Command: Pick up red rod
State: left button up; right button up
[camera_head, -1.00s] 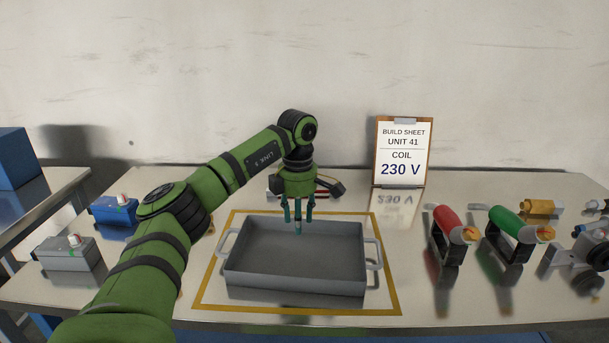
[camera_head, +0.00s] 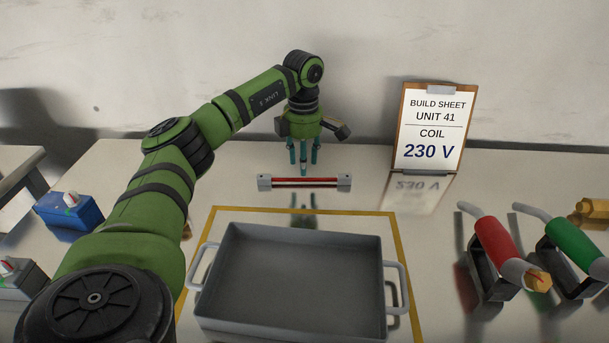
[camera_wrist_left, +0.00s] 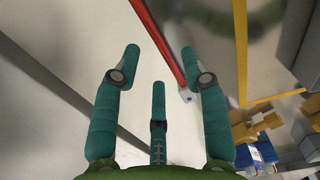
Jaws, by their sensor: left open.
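The red rod (camera_head: 325,180) lies crosswise on the table behind the tray, its ends in small grey blocks, with a pale strip along its front. It also shows in the left wrist view (camera_wrist_left: 160,42), running slantwise past the fingertips. My left gripper (camera_head: 304,165) points down, its three teal fingers spread open and empty. In the head view its tips are just above the rod's middle. In the left wrist view the fingers (camera_wrist_left: 160,60) straddle part of the rod's line, but I cannot tell the exact height gap. My right gripper is not in view.
A grey tray (camera_head: 212,290) with two handles stands in a yellow outline in front of the rod. A build sheet clipboard (camera_head: 429,125) reading 230 V stands behind right. Red (camera_head: 492,240) and green (camera_head: 572,241) handled tools stand right; a blue box (camera_head: 72,212) is left.

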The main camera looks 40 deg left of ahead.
aim_at(304, 179)
pick_arm(q)
jog(key=f, duration=0.4)
jog(key=shift+w+a+f+p, duration=0.1)
jog(key=shift+w+f+p, duration=0.1)
jog(key=shift+f+p, duration=0.15)
grip_shut()
jog(key=shift+r, duration=0.1)
